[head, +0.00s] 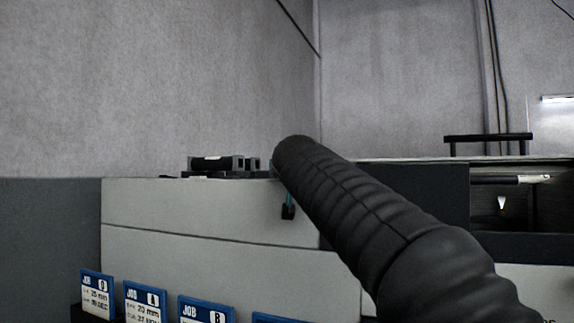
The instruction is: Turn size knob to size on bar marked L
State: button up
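No size knob and no bar marked L can be made out in the head view. My black ribbed arm runs from the lower right to the middle and hides part of the machine. A small black tip on a teal piece, which looks like part of my gripper (288,211), shows just left of the arm in front of the pale machine body (200,212). The rest of the gripper is hidden, so I cannot tell whether it is open or touches anything.
Several blue-topped job cards, one showing 20 mm (145,303), stand at the lower left. A dark block-shaped fixture (222,163) sits on the machine top. At right is a dark recess (505,208) under a black handle-like bar (488,138). Grey walls stand behind.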

dwell(0.4)
jog(key=o, duration=1.2)
jog(key=shift+c, duration=0.2)
jog(key=shift+s+d, duration=0.25)
jog(key=shift+s, duration=1.6)
jog(key=shift+s+d, duration=0.2)
jog(key=shift+s, duration=1.65)
